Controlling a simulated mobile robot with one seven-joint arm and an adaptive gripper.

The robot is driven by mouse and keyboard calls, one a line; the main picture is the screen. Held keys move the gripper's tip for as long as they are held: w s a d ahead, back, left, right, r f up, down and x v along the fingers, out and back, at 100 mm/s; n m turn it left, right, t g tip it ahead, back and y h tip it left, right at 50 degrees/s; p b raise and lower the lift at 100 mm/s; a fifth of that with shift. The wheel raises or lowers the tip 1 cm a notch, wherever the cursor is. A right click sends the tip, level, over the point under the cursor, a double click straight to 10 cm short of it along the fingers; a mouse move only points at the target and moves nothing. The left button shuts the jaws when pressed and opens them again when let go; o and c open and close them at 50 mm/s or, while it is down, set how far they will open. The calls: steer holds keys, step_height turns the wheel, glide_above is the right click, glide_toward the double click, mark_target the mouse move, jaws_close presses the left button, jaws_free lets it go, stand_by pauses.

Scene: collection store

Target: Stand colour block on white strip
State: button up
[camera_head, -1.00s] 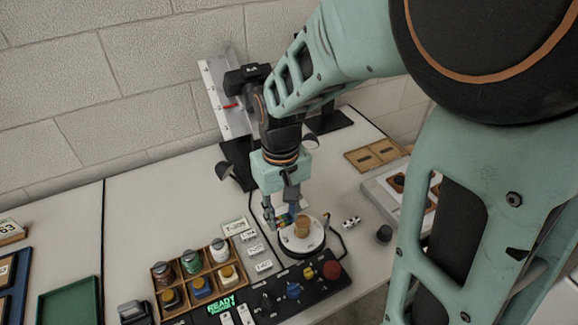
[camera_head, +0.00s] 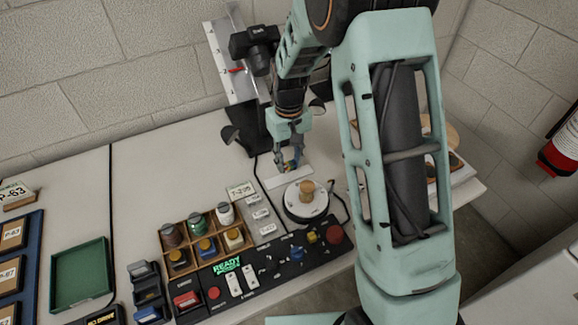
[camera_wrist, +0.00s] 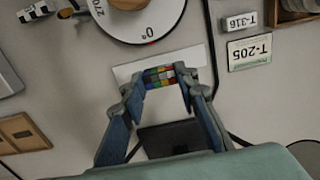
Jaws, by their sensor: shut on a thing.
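The colour block (camera_wrist: 160,76), a small block with a grid of coloured squares, is between the two fingertips of my gripper (camera_wrist: 161,84) in the wrist view. My gripper is shut on it. The white strip (camera_wrist: 126,71) lies on the table right behind the block in that view, and the block overlaps it. In the head view my gripper (camera_head: 291,163) points down over the white strip (camera_head: 294,179), behind the dial. The block (camera_head: 291,167) is small and partly hidden by the fingers there. I cannot tell whether its lower edge touches the strip.
A white round dial (camera_head: 304,210) with a wooden knob stands just in front of the strip. A camera stand with a black base (camera_head: 249,133) is close behind my gripper. A control panel (camera_head: 270,270) and a wooden box of jars (camera_head: 192,222) are at the front left.

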mark_target(289, 162)
steer(key=shift+w+f, duration=0.3)
steer(key=shift+f, duration=1.6)
steer(key=shift+f, duration=0.1)
steer(key=shift+f, duration=0.15)
steer(key=o, duration=1)
step_height(289, 162, up, 13)
steer(key=shift+f, duration=0.2)
